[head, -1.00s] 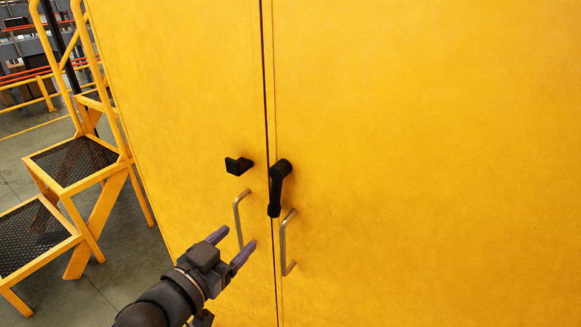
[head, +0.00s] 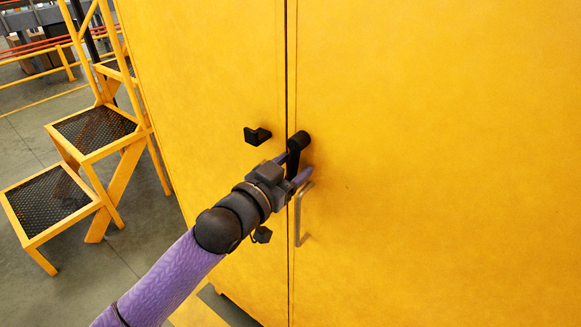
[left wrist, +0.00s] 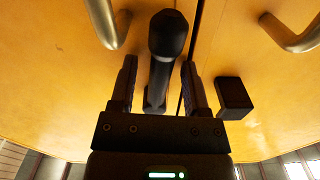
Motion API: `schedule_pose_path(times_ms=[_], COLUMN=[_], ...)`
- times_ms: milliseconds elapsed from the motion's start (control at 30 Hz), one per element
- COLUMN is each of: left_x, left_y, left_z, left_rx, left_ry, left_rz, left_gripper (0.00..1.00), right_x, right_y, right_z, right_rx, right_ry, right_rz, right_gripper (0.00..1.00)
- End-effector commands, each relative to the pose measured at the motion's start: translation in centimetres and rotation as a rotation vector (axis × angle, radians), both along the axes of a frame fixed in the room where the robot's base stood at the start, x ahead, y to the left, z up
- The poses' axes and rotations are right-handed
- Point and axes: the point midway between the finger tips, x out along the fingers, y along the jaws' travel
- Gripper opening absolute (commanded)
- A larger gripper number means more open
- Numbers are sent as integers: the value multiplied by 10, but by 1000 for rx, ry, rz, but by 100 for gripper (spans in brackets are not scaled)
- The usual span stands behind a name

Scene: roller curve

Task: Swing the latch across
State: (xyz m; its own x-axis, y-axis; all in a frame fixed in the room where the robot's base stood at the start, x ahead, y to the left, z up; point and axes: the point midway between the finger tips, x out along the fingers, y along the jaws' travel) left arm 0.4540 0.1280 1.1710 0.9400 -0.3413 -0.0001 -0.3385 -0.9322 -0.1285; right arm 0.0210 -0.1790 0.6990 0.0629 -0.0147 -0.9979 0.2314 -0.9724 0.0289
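The black latch (head: 298,142) is mounted on the right door of the yellow cabinet beside the seam. Its lever hangs down, tilted slightly left, with its lower end hidden behind my gripper. The black catch block (head: 257,136) is on the left door, left of the latch, and the lever is apart from it. My left gripper (head: 294,167) is open, one finger on each side of the lever. In the left wrist view, the latch lever (left wrist: 160,70) lies between the two fingers (left wrist: 159,85) with a visible gap on both sides. The catch block (left wrist: 234,97) also shows there. My right gripper is out of view.
A bar handle (head: 301,215) sits on the right door (head: 440,150), just below the latch. The left door's handle is hidden behind my arm in the head view but shows in the left wrist view. Yellow steps (head: 95,130) stand on the floor at left.

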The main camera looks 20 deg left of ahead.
Motion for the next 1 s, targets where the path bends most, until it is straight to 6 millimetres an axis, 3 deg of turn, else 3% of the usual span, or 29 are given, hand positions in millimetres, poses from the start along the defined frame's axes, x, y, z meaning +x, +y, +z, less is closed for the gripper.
schedule_pose_path(times_ms=[33,267,1000], left_x=[0,0,0], left_y=[0,0,0], left_z=[0,0,0], left_rx=[0,0,0], left_ry=[0,0,0], left_rz=[0,0,0], left_gripper=[48,0,0], right_x=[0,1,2], right_y=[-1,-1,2], right_z=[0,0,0], right_rx=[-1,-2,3], right_ry=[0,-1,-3], right_rz=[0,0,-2], right_gripper=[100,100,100])
